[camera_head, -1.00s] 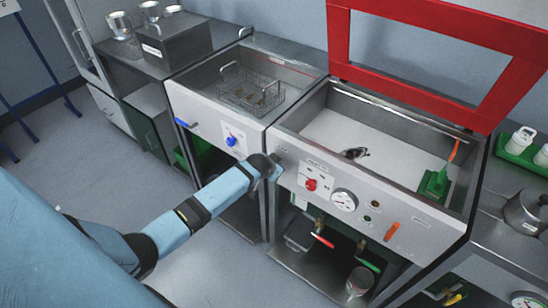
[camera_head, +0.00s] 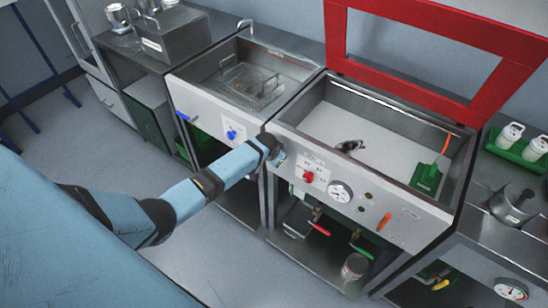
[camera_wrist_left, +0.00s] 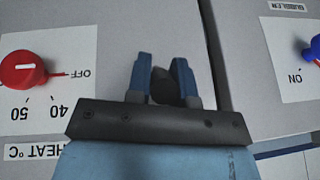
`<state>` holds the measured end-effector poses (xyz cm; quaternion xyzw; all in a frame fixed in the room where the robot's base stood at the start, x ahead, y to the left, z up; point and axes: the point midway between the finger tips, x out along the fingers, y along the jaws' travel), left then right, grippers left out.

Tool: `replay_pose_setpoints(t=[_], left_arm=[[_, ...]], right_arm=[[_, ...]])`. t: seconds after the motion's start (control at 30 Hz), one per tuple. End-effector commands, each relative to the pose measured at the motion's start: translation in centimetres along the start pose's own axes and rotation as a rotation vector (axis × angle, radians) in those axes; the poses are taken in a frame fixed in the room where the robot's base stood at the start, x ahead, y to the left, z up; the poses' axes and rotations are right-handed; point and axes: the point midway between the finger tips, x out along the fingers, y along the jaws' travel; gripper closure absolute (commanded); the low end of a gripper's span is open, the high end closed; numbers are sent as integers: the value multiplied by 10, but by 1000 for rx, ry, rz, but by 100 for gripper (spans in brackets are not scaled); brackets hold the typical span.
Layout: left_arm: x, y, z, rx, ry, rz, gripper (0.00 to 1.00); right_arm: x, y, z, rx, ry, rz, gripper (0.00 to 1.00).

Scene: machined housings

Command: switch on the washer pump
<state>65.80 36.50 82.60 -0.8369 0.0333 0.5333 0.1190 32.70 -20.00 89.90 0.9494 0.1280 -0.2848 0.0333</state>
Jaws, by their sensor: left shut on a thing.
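The washer (camera_head: 420,222) is the right-hand metal tub with a red-framed lid standing open. Its front panel carries a red knob (camera_head: 308,177), a round gauge (camera_head: 340,192) and an orange handle (camera_head: 382,219). My left gripper (camera_head: 278,156) is at the upper left of this panel. In the left wrist view my left gripper (camera_wrist_left: 163,78) is shut on a dark knob (camera_wrist_left: 163,88) between its blue fingers. The knob's setting and label are hidden. The red HEAT knob (camera_wrist_left: 22,70) shows beside it, with upside-down print. My right gripper is not in view.
A neighbouring tub (camera_head: 190,103) on the left holds a wire basket and has a blue knob (camera_head: 231,134) on its front. Red (camera_head: 319,229) and green (camera_head: 362,252) valve levers sit below. Floor in front is clear.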

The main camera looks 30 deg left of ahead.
Motion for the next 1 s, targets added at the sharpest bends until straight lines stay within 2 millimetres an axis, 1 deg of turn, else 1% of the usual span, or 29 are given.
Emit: replay_pose_setpoints(t=[0.07, 0.1, 0.17, 0.2, 0.47, 0.57, 0.67, 0.77, 1.0], left_arm=[[0, 0, 1, 0, -3, 0, 100], [0, 0, 1, 0, -3, 0, 70], [0, 0, 1, 0, -2, 0, 56], [0, 0, 1, 0, -2, 0, 54], [-1, 0, 0, 0, 0, 0, 54], [-7, -1, 0, 0, 2, -1, 54], [-20, -1, 0, 0, 2, -1, 54], [-39, 0, 0, 1, 3, -1, 54], [-94, 0, 0, 0, 2, -1, 54]], right_arm=[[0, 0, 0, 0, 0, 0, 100], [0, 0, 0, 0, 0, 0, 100], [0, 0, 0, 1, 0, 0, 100], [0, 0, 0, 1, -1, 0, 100], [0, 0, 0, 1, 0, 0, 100], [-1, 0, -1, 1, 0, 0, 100], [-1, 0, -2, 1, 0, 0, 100], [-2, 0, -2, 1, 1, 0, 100], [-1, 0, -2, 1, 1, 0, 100]])
